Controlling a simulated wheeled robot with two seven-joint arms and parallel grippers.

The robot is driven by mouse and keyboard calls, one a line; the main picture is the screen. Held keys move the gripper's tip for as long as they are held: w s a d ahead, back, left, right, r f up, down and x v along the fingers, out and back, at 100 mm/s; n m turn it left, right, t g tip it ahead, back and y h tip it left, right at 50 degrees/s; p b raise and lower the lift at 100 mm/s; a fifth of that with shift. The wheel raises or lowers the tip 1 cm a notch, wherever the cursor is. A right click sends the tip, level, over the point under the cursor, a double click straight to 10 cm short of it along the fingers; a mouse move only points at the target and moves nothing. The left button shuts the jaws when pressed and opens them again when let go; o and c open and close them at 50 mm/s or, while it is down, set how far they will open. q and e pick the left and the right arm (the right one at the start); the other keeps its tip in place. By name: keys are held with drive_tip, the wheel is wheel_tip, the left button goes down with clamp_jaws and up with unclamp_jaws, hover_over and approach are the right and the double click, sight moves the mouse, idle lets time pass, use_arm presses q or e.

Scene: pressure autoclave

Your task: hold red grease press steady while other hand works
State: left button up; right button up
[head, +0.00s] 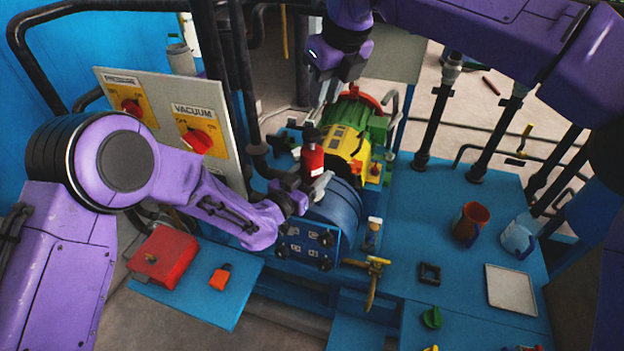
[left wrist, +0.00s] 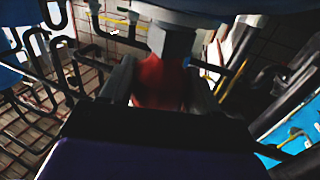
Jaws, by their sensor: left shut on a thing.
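The red grease press (head: 312,160), a red cylinder with a dark top, stands roughly upright above the blue drum. My left gripper (head: 314,188) is shut on its lower part. In the left wrist view the red body (left wrist: 160,82) shows between the two fingers (left wrist: 158,90), with a grey part above it. My right gripper (head: 330,92) hangs from the top of the head view, above and slightly right of the press and apart from it. Its fingers are partly hidden, so I cannot tell whether they are open.
A blue drum (head: 338,212) and a yellow-green machine (head: 350,140) stand close by. A panel with PRESSURE and VACUUM knobs (head: 165,125) is at left. A red box (head: 163,257) lies front left. A red-brown cup (head: 470,222) and a white tray (head: 510,289) are on the blue table.

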drive_tip(key=shift+w+a+f, duration=0.15)
drive_tip(key=shift+a+f, duration=0.35)
drive_tip(key=shift+f, duration=0.15)
clamp_jaws()
wheel_tip(320, 180, up, 7)
drive_tip(key=w+d+m+g+y, duration=0.1)
drive_tip(key=d+m+g, duration=0.1)
drive_tip(key=m, duration=2.6)
drive_tip(key=shift+w+m, duration=0.25)
drive_tip(key=shift+m, duration=0.05)
